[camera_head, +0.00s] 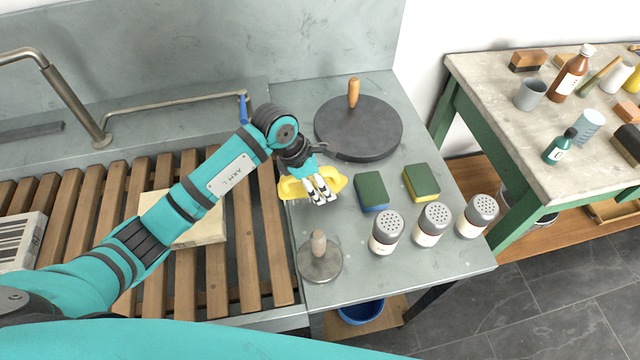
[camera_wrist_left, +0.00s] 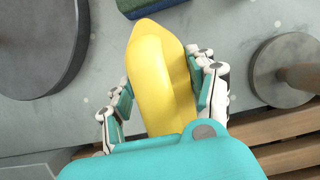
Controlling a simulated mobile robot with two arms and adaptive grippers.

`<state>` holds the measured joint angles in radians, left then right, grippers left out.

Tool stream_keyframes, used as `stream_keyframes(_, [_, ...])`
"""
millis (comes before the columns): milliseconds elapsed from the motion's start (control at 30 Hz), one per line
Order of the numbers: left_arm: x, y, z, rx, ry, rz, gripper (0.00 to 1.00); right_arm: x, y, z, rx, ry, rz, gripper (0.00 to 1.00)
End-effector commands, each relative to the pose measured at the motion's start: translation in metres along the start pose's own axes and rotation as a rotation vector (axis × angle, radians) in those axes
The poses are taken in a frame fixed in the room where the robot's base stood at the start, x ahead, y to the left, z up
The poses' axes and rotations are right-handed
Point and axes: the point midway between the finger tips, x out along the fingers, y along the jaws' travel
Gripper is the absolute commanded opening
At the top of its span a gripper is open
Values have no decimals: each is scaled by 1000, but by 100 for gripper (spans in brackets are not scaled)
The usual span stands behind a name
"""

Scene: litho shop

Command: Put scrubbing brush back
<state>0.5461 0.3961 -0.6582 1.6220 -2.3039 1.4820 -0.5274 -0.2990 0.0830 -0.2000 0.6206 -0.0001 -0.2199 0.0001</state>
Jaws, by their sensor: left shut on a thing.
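The scrubbing brush, seen as a yellow rounded body (camera_head: 334,183), is between the fingers of my left gripper (camera_head: 320,195) in the head view. In the left wrist view the yellow brush (camera_wrist_left: 160,75) lies lengthwise between both fingers of my left gripper (camera_wrist_left: 165,98), which are shut on it. The gripper is over the left part of the grey worktop, by the edge of the wooden slats. Whether the brush touches the worktop I cannot tell. Its bristles are hidden. My right gripper is not in view.
A dark round disc (camera_head: 345,130) with a wooden handle stands behind the gripper, a smaller handled disc (camera_head: 320,265) in front. Two sponges (camera_head: 371,188) (camera_head: 421,182) and several shakers (camera_head: 432,224) are to the right. A slatted rack (camera_head: 255,255) is left; a cluttered table (camera_head: 500,100) stands right.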

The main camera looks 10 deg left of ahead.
Motion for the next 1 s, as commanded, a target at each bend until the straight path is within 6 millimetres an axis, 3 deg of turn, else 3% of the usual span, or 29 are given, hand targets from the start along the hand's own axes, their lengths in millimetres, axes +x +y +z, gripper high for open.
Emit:
stream_keyframes(133, [17,0,-7,-1,-1,-1,27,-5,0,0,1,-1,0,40])
stream_keyframes(467, [22,0,-9,2,0,1,27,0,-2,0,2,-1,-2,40])
stream_keyframes(500, [21,0,-9,1,0,1,61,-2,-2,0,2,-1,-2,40])
stream_keyframes(633, [21,0,-9,1,0,0,78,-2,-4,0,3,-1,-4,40])
stream_keyframes(1000, [16,0,-6,1,-1,0,80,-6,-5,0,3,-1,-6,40])
